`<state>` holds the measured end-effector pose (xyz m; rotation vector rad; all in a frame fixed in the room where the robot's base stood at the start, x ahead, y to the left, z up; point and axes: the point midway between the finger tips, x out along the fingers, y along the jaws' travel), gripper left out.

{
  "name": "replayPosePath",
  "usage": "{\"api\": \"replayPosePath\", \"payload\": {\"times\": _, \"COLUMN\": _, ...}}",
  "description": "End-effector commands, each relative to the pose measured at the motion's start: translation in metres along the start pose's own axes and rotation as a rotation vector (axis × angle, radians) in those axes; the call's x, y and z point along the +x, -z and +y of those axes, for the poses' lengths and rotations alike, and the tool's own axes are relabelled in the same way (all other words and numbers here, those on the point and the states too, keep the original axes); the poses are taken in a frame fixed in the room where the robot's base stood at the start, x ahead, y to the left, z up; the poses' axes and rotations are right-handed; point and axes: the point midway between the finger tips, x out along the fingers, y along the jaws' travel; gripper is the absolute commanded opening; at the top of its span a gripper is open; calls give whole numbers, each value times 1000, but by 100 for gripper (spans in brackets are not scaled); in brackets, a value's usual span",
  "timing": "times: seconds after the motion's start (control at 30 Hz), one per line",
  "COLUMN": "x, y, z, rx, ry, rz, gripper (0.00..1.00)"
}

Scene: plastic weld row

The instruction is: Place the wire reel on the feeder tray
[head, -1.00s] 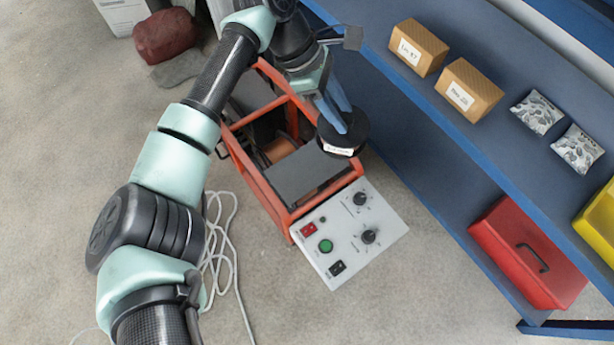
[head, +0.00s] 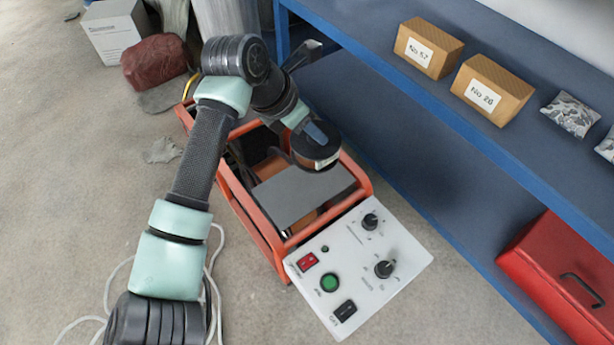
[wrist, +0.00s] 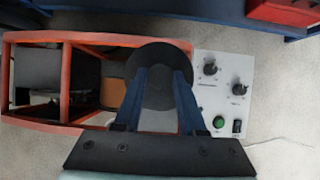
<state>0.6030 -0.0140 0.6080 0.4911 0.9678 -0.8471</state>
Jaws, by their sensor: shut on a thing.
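The wire reel is a black disc (head: 314,154) with a white label on its rim. My gripper (head: 318,134) is shut on it from above with two blue fingers. The feeder tray is a flat dark grey plate (head: 300,198) on top of an orange frame. In the head view the reel overlaps the tray's far edge and seems held above it; the exact gap is not clear. In the wrist view the reel (wrist: 160,62) lies between the fingers and hides part of the machine below.
A white control panel (head: 360,265) with knobs and buttons stands at the frame's near end. A blue shelf (head: 400,120) with boxes (head: 428,48) runs along the right. A red toolbox (head: 560,270) sits on the lower shelf. White cable lies on the floor at left.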

Motion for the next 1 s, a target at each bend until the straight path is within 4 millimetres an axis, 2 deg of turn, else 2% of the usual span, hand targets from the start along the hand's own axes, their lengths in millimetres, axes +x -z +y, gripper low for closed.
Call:
{"api": "replayPosePath", "payload": {"times": 0.2, "x": 30, "y": 16, "z": 0, "rx": 2, "ry": 0, "rz": -5, "gripper": 0}}
{"api": "replayPosePath", "payload": {"times": 0.43, "x": 45, "y": 24, "z": 0, "rx": 4, "ry": 0, "rz": -5, "gripper": 0}}
{"api": "replayPosePath", "payload": {"times": 0.7, "x": 78, "y": 44, "z": 0, "rx": 4, "ry": 0, "rz": -5, "gripper": 0}}
{"api": "replayPosePath", "payload": {"times": 1.0, "x": 78, "y": 44, "z": 0, "rx": 5, "ry": -1, "rz": -5, "gripper": 0}}
